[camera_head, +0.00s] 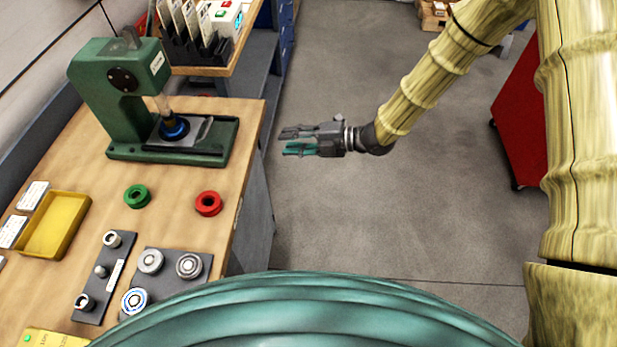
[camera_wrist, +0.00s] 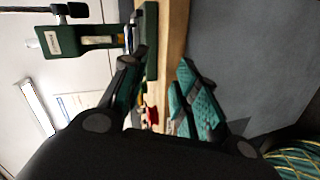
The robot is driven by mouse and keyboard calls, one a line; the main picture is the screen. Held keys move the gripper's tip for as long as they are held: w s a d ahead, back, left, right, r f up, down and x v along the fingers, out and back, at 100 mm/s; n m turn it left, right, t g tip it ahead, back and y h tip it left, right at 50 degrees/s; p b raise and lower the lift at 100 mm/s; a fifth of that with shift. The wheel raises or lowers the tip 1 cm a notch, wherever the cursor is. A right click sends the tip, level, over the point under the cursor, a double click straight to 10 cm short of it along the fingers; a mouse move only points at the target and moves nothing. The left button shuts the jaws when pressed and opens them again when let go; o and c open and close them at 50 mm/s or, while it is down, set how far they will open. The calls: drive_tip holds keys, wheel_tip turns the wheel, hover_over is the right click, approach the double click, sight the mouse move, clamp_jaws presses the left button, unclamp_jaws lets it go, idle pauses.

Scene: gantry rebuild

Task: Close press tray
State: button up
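A green press (camera_head: 118,85) stands at the far side of the wooden bench in the head view. Its grey tray (camera_head: 205,131) lies on the press base under the ram, with a dark blue round part (camera_head: 174,128) at its left end. I cannot tell exactly how far the tray is slid out. My gripper (camera_head: 287,141) is to the right of the press, past the bench edge and over the floor, apart from the tray. Its fingers are spread and empty. The wrist view shows the press (camera_wrist: 88,40) sideways beyond the fingers; the tray is hard to make out there.
A green ring (camera_head: 137,196) and a red ring (camera_head: 208,203) lie on the bench (camera_head: 175,222) in front of the press. A yellow tray (camera_head: 55,226) is at left. A shelf with a dark rack (camera_head: 195,48) stands behind. A red cabinet (camera_head: 525,125) is at right. The floor between is clear.

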drive_tip(key=s+d+f+m+t+h+b, duration=0.2)
drive_tip(key=s+d+f+m, duration=0.1)
drive_tip(key=f+m, duration=0.5)
drive_tip(key=shift+s+d+f+h, duration=0.3)
drive_tip(key=shift+d+f, duration=0.35)
drive_tip(key=shift+f, duration=0.7)
